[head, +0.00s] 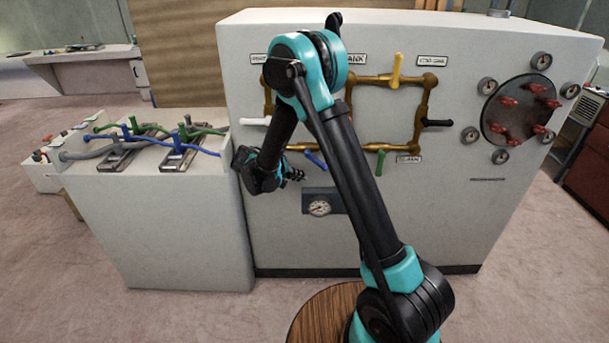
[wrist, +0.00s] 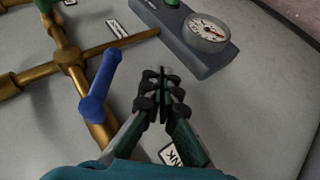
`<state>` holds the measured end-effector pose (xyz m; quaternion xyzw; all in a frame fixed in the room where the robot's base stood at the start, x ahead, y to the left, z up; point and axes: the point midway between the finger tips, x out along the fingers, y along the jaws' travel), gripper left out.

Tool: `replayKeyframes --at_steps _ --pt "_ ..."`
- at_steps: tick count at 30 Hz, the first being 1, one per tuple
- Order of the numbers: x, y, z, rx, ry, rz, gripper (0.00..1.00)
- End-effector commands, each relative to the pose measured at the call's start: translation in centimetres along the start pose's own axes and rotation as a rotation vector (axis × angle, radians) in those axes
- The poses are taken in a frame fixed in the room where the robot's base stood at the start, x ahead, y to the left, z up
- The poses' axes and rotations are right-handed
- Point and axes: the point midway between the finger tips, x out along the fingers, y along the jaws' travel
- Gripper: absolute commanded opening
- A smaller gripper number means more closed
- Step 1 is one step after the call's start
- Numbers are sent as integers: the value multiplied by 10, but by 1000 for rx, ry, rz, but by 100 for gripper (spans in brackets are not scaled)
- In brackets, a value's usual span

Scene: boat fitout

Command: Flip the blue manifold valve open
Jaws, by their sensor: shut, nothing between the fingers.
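The blue valve lever (head: 316,159) is on the lower left run of the brass pipework on the white cabinet's front. In the wrist view the blue lever (wrist: 104,78) sits on a brass pipe, slanted to it, its free end up and to the right. My gripper (head: 298,174) is just left of and below the lever in the head view. In the wrist view my gripper (wrist: 161,76) is shut and empty, to the right of the lever with a visible gap. My arm crosses in front of the pipework and hides part of it.
Other handles on the pipework are yellow (head: 396,70), white (head: 255,121), black (head: 437,122) and green (head: 381,162). A pressure gauge (head: 319,208) on a dark plate is below; it also shows near my fingertips (wrist: 206,32). A white bench (head: 180,250) with hoses stands left.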

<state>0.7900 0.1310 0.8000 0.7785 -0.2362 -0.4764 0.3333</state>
Motion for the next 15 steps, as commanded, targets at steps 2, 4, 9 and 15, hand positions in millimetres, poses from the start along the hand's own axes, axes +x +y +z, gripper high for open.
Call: replayKeyframes --at_steps 2,4,9,15 --pt "-15 -6 0 -2 3 -1 0" --pt "-28 -11 1 -2 2 -1 0" --pt "-54 -21 3 -2 2 -1 0" --pt "-71 -27 4 -1 0 -1 6"
